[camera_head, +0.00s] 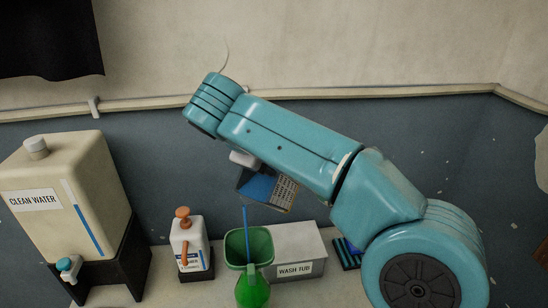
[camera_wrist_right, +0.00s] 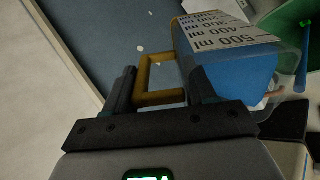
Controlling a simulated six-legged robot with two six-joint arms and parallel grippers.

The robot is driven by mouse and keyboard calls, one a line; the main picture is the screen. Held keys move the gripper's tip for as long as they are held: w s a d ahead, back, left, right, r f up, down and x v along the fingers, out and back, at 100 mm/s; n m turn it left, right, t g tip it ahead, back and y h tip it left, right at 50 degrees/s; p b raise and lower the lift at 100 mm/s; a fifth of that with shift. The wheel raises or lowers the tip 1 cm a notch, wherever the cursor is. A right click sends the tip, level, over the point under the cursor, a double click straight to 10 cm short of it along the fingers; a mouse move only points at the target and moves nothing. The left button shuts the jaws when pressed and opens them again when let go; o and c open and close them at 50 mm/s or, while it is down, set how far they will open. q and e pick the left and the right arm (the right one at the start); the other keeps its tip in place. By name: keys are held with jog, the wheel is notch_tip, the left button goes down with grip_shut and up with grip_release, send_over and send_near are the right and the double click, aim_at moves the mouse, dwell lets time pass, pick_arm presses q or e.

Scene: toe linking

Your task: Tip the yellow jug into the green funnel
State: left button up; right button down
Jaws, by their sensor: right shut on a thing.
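The yellow-handled jug (camera_head: 258,186) is clear, with blue inside and a printed scale. It hangs tilted below my right arm in the head view, above the green funnel (camera_head: 238,248). In the right wrist view the jug (camera_wrist_right: 238,70) has its yellow handle between the fingers of my right gripper (camera_wrist_right: 163,85), which is shut on it. The funnel (camera_wrist_right: 288,32) shows at the upper right there. A thin blue line, rod or stream, runs down into the funnel; I cannot tell which. The arm hides the gripper's fingers in the head view. My left gripper is not in view.
A clean water tank (camera_head: 75,190) on a black stand is at the left. A white bottle with an orange top (camera_head: 190,243) stands left of the funnel. A grey wash tub (camera_head: 297,250) is right of it, beside a dark blue-striped item (camera_head: 346,254). A wall is behind.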

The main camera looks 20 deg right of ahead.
jog(key=shift+a+h, duration=0.1)
jog(key=shift+h, duration=0.2)
jog(key=shift+r, duration=0.1)
jog(key=shift+b, duration=0.3)
jog(key=shift+s+a+t+b, duration=0.1)
jog(key=shift+t+b, duration=0.2)
jog(key=shift+b, duration=0.1)
jog(key=shift+s+a+h+b, duration=0.1)
jog(key=shift+h+b, duration=0.3)
jog(key=shift+b, duration=0.05)
jog(key=shift+s+a+f+t+b, duration=0.1)
jog(key=shift+f+t+b, duration=0.2)
jog(key=shift+b, duration=0.15)
jog(key=shift+s+a+r+h+b, duration=0.1)
jog(key=shift+a+h+b, duration=0.1)
jog(key=shift+h+b, duration=0.3)
